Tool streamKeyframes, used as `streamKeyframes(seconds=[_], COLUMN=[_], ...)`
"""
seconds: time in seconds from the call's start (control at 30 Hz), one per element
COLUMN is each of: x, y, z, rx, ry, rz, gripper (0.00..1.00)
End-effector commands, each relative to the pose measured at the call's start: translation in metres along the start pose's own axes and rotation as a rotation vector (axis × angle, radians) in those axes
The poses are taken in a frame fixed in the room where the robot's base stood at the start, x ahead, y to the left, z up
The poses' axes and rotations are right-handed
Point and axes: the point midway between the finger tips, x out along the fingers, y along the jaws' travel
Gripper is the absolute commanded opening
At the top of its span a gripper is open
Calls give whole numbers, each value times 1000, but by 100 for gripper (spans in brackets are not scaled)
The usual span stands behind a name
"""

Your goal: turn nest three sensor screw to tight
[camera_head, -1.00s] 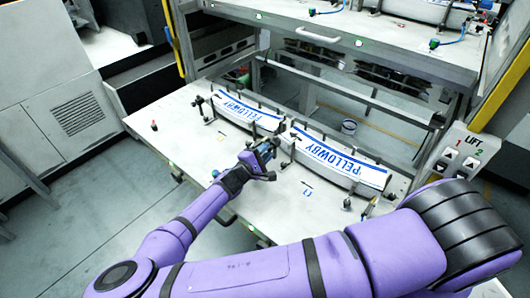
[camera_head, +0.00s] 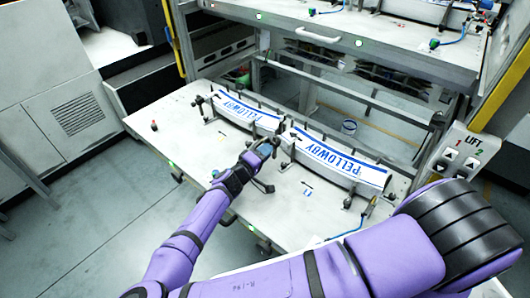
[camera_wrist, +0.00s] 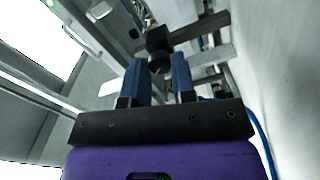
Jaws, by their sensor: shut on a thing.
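My gripper (camera_head: 270,146) is at the front of two label nests on the lower table, near the gap between them. In the wrist view its two blue fingers (camera_wrist: 156,75) are closed around a dark round knob (camera_wrist: 160,62), which looks like the sensor screw. The knob sits on a black block (camera_wrist: 158,40) with grey metal bars beside it. In the head view my gripper hides the screw. I cannot read a nest number or tell how tight the screw is.
The left nest (camera_head: 247,112) and right nest (camera_head: 340,163) carry curved white strips with blue PELLOWBY lettering. A small red-topped object (camera_head: 154,125) stands at the table's left. The lift panel (camera_head: 460,153) is at right. An upper shelf (camera_head: 360,45) overhangs behind. The table's front left is clear.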

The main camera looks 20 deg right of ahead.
Motion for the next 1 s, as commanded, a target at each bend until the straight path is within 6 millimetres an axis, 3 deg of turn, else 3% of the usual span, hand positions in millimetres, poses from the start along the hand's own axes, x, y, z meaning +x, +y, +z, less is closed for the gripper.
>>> streamKeyframes(seconds=[0.6,0.63,0.67,1.0], x=[0,0,0,-4], y=[0,0,0,0], z=[-1,-1,-1,0], rx=[40,39,39,39], ry=[1,1,1,1], rz=[0,0,0,-1], gripper=[1,31,36,36])
